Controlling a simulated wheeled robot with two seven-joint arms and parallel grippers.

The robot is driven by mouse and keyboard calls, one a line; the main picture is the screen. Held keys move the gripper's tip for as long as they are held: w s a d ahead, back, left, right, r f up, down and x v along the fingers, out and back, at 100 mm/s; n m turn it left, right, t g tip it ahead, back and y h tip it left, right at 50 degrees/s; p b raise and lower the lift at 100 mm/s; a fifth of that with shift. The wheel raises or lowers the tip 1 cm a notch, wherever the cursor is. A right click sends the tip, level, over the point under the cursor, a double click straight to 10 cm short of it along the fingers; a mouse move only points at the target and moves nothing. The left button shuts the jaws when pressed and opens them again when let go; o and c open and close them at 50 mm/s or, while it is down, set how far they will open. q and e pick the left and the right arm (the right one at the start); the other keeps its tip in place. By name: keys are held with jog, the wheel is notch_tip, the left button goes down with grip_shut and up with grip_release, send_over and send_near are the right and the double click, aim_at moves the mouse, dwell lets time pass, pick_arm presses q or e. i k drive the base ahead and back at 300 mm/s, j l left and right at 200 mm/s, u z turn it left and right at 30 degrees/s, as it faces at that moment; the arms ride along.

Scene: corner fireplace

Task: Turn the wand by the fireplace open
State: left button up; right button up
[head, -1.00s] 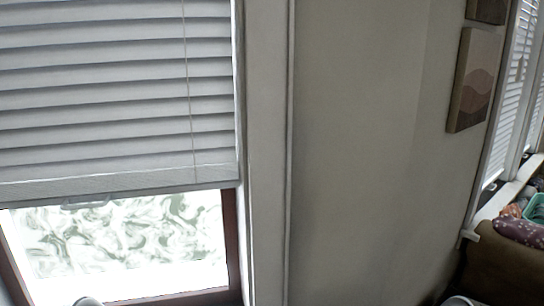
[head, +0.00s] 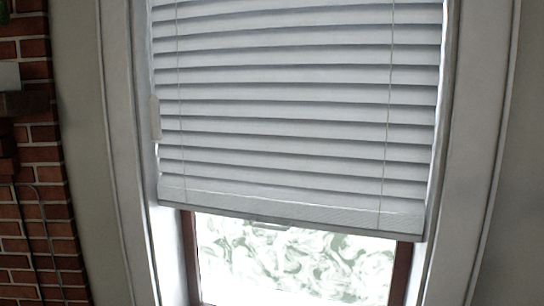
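A white slatted window blind (head: 290,110) hangs in a white-framed window, its slats tilted and nearly closed. A short pale upright piece (head: 155,118), which looks like the wand's handle, hangs at the blind's left edge, on the side of the brick fireplace wall (head: 40,215). The rest of the wand cannot be made out. Neither of my grippers is in view.
The blind's bottom rail (head: 300,210) hangs above a bright gap of glass (head: 300,262) with a dark red-brown sash. A dark mantel end (head: 25,103) juts from the brick at the far left. A thin cable runs down the brick.

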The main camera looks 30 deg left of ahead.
aim_at(154, 103)
jog(key=j+u, duration=0.1)
jog(key=u, duration=0.75)
jog(key=j+u, duration=0.1)
jog(key=u, duration=0.35)
jog(key=i+u, duration=0.1)
jog(key=u, duration=0.35)
